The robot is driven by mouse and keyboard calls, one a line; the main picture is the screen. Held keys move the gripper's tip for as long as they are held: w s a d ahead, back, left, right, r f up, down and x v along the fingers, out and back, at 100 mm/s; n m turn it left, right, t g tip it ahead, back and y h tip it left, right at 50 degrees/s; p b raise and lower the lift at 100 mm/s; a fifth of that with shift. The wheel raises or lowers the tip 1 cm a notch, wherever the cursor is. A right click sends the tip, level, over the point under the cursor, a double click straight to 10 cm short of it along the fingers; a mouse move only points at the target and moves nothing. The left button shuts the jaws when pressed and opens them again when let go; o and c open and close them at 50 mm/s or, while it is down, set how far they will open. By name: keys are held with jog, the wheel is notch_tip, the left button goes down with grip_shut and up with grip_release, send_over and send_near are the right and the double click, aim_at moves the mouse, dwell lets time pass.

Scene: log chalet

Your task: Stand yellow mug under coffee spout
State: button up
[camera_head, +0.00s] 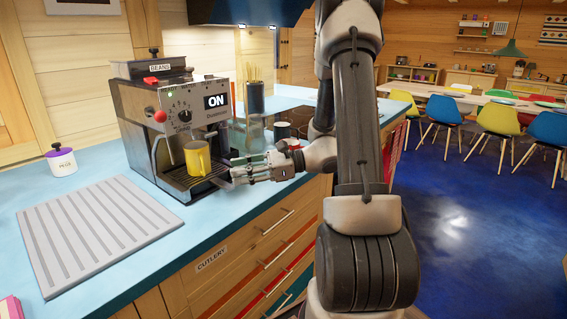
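The yellow mug (196,159) stands upright on the drip tray (178,180) of the coffee machine (138,118), in front of its dark recess. Its handle faces right and toward the camera. The spout is hard to make out; the mug is below the front panel, but I cannot tell whether it is exactly under the spout. My gripper (233,170) is just to the right of the mug, low over the tray's right end, fingers pointing left. Its fingers look apart, with nothing seen between them, and a small gap seems to separate them from the mug.
A grey ribbed mat (95,232) lies left of the machine, with a purple-lidded jar (62,160) behind it. A dark utensil holder (255,97) and a dark mug (282,131) stand behind my gripper. The counter's front edge runs below my arm.

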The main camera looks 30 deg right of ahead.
jog(key=s+a+r+n+g+h, duration=0.2)
jog(key=s+n+g+h, duration=0.15)
jog(key=s+n, duration=0.35)
jog(key=s+a+r+n+g+h, duration=0.1)
jog(key=s+r+n+g+h, duration=0.25)
jog(key=s, duration=0.55)
jog(key=s+d+r+n+t+h, duration=0.4)
jog(key=d+n+h, duration=0.4)
jog(key=n, duration=0.3)
jog(key=shift+s+d+r, duration=0.2)
jog(key=shift+s+d, duration=0.55)
jog(key=shift+d, duration=0.05)
